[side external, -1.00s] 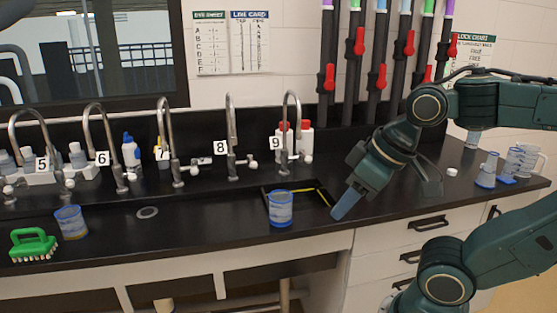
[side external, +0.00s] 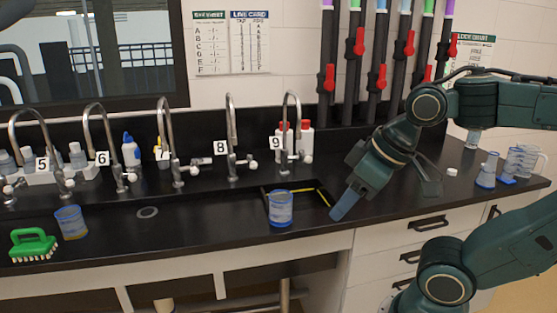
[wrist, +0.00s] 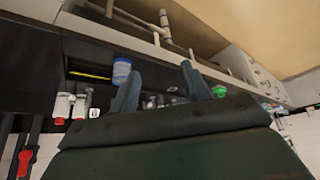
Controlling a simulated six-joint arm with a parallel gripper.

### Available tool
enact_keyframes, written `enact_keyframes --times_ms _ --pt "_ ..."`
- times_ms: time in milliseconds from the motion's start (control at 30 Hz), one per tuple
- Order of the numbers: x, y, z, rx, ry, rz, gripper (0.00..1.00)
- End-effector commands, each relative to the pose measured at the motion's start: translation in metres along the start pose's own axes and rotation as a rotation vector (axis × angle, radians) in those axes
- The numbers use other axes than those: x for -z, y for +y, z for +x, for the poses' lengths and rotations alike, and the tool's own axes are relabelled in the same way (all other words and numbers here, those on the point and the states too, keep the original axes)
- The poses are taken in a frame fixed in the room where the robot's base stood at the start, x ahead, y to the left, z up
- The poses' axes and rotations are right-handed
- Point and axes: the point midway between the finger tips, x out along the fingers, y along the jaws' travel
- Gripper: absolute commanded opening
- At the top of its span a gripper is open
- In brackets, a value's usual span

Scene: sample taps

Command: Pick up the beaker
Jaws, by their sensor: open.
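A clear beaker with blue liquid or tint (side external: 280,208) stands upright on the black counter, by the front of the sink opening below tap 9. It also shows in the wrist view (wrist: 121,70), just beyond the left finger. A second similar beaker (side external: 71,222) stands at the left end of the counter. My gripper (side external: 341,207) is to the right of the nearer beaker, low over the counter, apart from it and empty. In the wrist view its two fingers (wrist: 158,86) are spread apart.
A green brush (side external: 34,245) lies left of the second beaker. Curved taps (side external: 231,135) line the back of the counter. White bottles with red caps (side external: 306,140) stand behind tap 9. Glassware (side external: 487,170) stands at the far right. Counter between the beakers is mostly clear.

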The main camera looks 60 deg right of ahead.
Motion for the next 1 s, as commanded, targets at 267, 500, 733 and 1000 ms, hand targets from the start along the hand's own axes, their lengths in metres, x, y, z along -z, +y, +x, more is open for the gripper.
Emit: enact_keyframes --times_ms 267,500,733,1000 --pt "0.000 0.000 0.000 0.000 0.000 0.000 0.84" --pt "0.001 0.000 0.000 -0.001 -0.001 0.001 0.84" --pt "0.016 0.006 0.006 -0.013 -0.011 0.015 0.84" --pt "0.057 0.028 0.028 -0.040 -0.036 0.054 0.84"
